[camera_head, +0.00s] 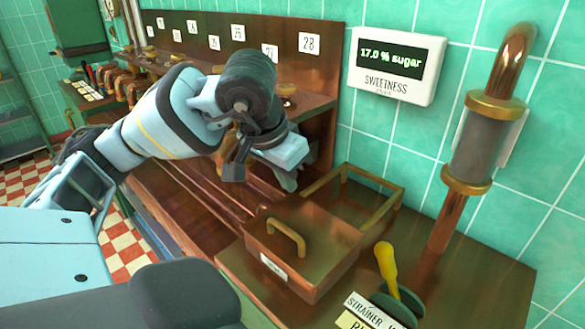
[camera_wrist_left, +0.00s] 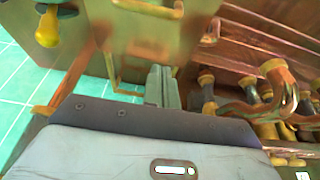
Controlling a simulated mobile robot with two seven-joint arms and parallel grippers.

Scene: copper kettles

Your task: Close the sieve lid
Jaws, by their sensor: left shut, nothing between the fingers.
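The sieve is a copper-brown box (camera_head: 334,275) with a small white label on its front, standing on the wooden bench. Its lid (camera_head: 322,238) carries a brass handle (camera_head: 287,236) and appears to lie flat over the box; I cannot tell whether a gap remains. A brass frame (camera_head: 385,205) extends behind it. My left gripper (camera_head: 289,183) is shut and empty, just behind the lid and apart from the handle. In the left wrist view its fingers (camera_wrist_left: 161,84) point toward the box, near a brass bar and the handle (camera_wrist_left: 150,9). My right gripper is not in view.
A sweetness display (camera_head: 396,65) reading 17.0 % sugar hangs on the green tiles. A copper pipe (camera_head: 468,160) rises at the right. A wooden rack with numbered tags (camera_head: 238,33) runs along the back.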

